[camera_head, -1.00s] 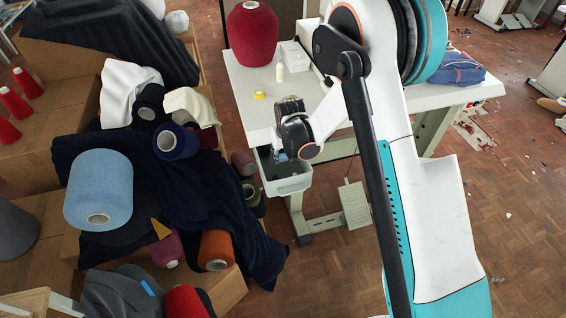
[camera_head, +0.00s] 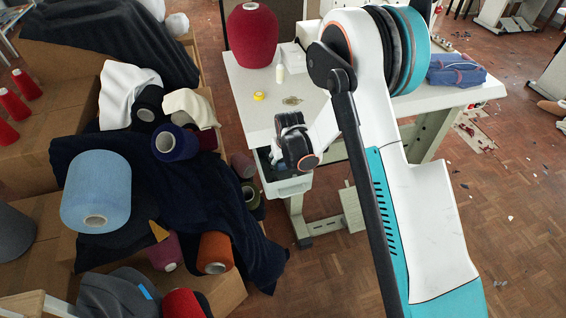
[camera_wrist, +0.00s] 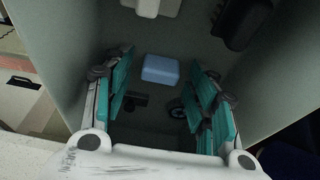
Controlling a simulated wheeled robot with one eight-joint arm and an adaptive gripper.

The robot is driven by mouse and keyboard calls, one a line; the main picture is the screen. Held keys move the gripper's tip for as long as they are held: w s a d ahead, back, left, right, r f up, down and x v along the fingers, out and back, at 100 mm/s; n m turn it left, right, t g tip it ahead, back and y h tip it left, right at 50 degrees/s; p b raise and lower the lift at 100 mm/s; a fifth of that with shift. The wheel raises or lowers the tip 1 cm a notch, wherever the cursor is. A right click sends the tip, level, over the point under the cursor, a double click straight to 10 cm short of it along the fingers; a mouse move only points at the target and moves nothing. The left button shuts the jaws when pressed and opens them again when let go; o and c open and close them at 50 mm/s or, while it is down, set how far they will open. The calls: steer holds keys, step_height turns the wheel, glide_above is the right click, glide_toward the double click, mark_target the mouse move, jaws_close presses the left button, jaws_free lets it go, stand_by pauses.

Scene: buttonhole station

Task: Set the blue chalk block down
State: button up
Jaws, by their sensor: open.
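The blue chalk block (camera_wrist: 160,69) shows in the wrist view inside a grey bin, between and just beyond my fingertips. My gripper (camera_wrist: 160,84) is open, with a gap on each side of the block. The block appears to lie on the bin floor. In the head view my wrist is over the pale bin (camera_head: 290,187) at the table's front edge. There the fingers and the block are hidden by my arm and the bin wall.
A white object (camera_wrist: 152,7) and a dark object (camera_wrist: 242,22) are also in the bin. The white table (camera_head: 245,88) holds a yellow tape roll (camera_head: 259,96), a red yarn cone (camera_head: 252,35) and a blue cloth (camera_head: 455,70). Boxes with yarn and fabric crowd the left.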

steer(key=p+v, duration=0.4)
steer(key=v, duration=0.8)
steer(key=shift+r, duration=0.15)
steer(key=shift+r, duration=0.1)
steer(key=s+d+r+m+t, duration=0.1)
steer(key=s+d+r, duration=0.4)
steer(key=r, duration=0.5)
steer(key=s+d+r+t, duration=0.1)
steer(key=s+d+r, duration=0.4)
steer(key=r, duration=0.5)
steer(key=s+d+r+m+t, duration=0.1)
steer(key=s+d+r, duration=0.2)
steer(key=s, duration=0.6)
steer(key=s+d+r+m+t, duration=0.1)
steer(key=s+d+r, duration=0.2)
steer(key=s, duration=0.6)
steer(key=d, duration=0.2)
steer(key=shift+d+h, duration=0.3)
steer(key=shift+h, duration=0.1)
